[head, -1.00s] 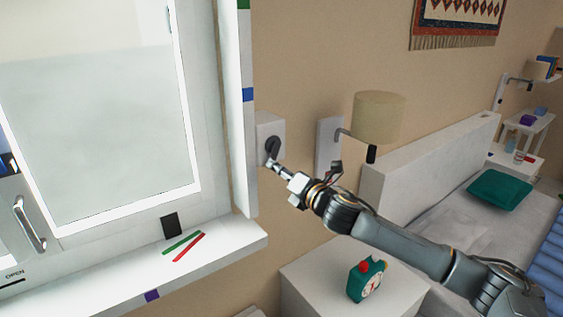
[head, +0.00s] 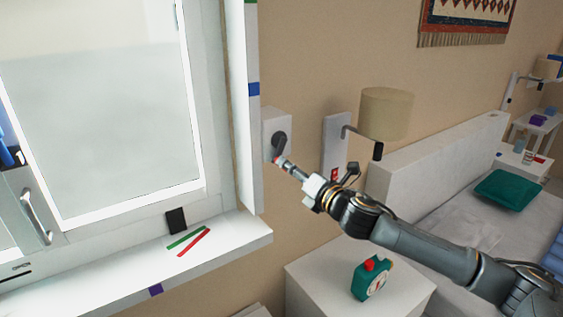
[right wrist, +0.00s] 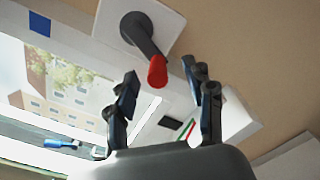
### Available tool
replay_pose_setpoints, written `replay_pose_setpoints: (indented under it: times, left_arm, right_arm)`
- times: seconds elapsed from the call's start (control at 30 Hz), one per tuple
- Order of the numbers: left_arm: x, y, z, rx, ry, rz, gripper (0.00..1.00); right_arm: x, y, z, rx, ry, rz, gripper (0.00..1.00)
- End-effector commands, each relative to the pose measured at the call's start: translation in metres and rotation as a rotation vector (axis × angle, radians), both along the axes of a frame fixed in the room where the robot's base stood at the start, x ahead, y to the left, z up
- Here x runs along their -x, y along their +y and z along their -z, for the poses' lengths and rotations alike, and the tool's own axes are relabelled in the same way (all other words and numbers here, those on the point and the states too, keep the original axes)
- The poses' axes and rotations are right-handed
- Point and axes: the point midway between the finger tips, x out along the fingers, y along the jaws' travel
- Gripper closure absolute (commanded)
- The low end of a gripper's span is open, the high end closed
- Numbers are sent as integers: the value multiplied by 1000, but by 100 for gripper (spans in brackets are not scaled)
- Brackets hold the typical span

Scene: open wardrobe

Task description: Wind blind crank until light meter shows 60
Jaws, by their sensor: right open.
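The blind crank's white box (head: 272,122) is on the wall right of the window frame. Its dark crank arm (head: 280,139) points down, with a red knob (right wrist: 157,72) at its end. My right gripper (head: 279,161) is at the knob in the head view. In the right wrist view its open fingers (right wrist: 161,72) are on either side of the knob, without visible contact. A small dark upright panel (head: 176,221) stands on the sill; I cannot tell if it is the light meter, and no reading shows. My left gripper is not in view.
Red and green strips (head: 193,242) lie on the windowsill (head: 100,283). A lamp (head: 386,113) is on the wall right of the crank. A green clock-like object (head: 370,279) stands on the bedside cabinet (head: 318,272) below my right arm. The bed is at right.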

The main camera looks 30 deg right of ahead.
Motion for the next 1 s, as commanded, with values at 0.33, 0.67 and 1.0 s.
replay_pose_setpoints:
  times: [0.33, 0.67, 1.0]
  left_arm:
    - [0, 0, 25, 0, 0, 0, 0]
    - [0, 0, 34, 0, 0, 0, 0]
    - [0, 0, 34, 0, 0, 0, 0]
  right_arm:
    - [36, -5, 6, 3, 3, 3, 47]
    - [52, -4, 0, 0, 0, 0, 47]
    - [52, -4, 0, -1, 0, 0, 47]
